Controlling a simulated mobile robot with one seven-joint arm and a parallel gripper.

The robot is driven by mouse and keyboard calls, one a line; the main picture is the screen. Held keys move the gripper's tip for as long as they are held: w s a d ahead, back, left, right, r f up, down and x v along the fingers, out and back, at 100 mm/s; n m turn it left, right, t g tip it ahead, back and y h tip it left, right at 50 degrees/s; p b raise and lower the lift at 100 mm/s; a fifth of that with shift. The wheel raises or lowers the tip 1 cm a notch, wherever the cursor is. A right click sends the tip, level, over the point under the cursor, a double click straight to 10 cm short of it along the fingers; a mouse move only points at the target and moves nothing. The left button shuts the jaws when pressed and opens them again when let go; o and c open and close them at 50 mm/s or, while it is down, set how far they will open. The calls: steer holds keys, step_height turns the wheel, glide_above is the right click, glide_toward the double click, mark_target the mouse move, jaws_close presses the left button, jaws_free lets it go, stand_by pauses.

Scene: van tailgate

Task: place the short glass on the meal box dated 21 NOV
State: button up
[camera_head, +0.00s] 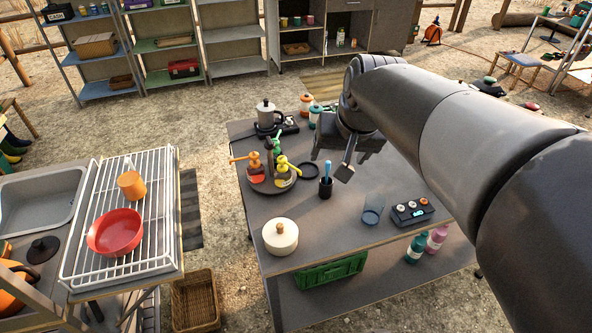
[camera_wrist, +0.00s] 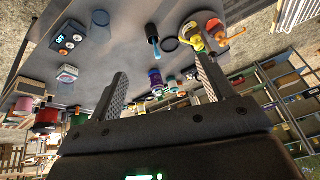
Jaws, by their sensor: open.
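A clear bluish glass (camera_head: 372,212) stands on the grey table (camera_head: 330,232), left of a small device with a lit display. In the wrist view a faint bluish shape (camera_wrist: 103,18) near the device looks like the same glass. My gripper (camera_head: 334,160) is above the table, up and left of the glass in the head view, and apart from it. In the wrist view its two fingers are spread (camera_wrist: 160,88), with nothing held between them. I cannot make out any meal box or a 21 NOV date in either view.
The display device (camera_head: 412,211) sits right of the glass. A cup with a blue-handled tool (camera_head: 325,188), a cream lidded pot (camera_head: 280,236), a tray of bright bottles (camera_head: 258,184) and jars stand on the table. A dish rack (camera_head: 160,235) is left. Front table area is partly clear.

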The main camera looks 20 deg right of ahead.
steer(key=s+a+f+n, duration=0.2)
steer(key=s+a+n, duration=0.1)
steer(key=s+a, duration=0.5)
steer(key=shift+s+a+f+n+t, duration=0.15)
steer(key=shift+s+f+n+t, duration=0.2)
steer(key=shift+s, duration=0.3)
steer(key=shift+r, duration=0.1)
